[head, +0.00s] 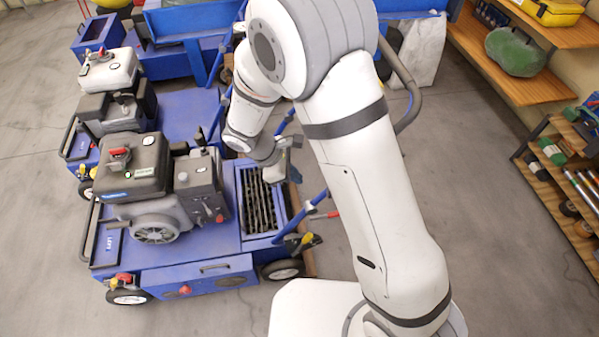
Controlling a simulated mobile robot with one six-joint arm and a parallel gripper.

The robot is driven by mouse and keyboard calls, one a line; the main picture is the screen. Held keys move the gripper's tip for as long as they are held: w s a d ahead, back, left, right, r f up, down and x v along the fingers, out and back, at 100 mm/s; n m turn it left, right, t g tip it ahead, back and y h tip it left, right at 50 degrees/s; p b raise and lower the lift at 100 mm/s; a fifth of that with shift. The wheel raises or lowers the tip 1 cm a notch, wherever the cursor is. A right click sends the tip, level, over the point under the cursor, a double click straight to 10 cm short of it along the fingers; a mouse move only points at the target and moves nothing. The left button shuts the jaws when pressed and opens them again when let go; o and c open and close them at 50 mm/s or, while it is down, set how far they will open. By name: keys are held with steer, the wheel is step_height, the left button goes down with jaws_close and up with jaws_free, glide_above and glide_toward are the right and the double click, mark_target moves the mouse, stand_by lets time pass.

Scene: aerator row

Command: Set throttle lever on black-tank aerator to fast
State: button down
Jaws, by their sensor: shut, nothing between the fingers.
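The black-tank aerator is the nearest blue machine (190,250). Its engine has a black fuel tank (135,172) with a red cap, at left. I cannot tell for sure which part is the throttle lever; a small dark lever (201,137) stands up at the back right of this engine. A red-tipped lever (326,215) and a yellow-and-black part (303,243) are at the machine's right side. My gripper (284,150) is shut and empty, above and behind the slotted tine opening, right of the engine. Its fingertips are small and partly unclear.
A second blue aerator with a white-tank engine (108,72) stands just behind. More blue machines fill the back. Wooden shelves (540,75) with a green bag (515,52) line the right. The grey floor between the machines and shelves is clear.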

steer(key=d+f, duration=0.4)
steer(key=d, duration=0.3)
steer(key=shift+w+d+f, duration=0.2)
steer(key=shift+w+f, duration=0.15)
steer(key=shift+w, duration=0.1)
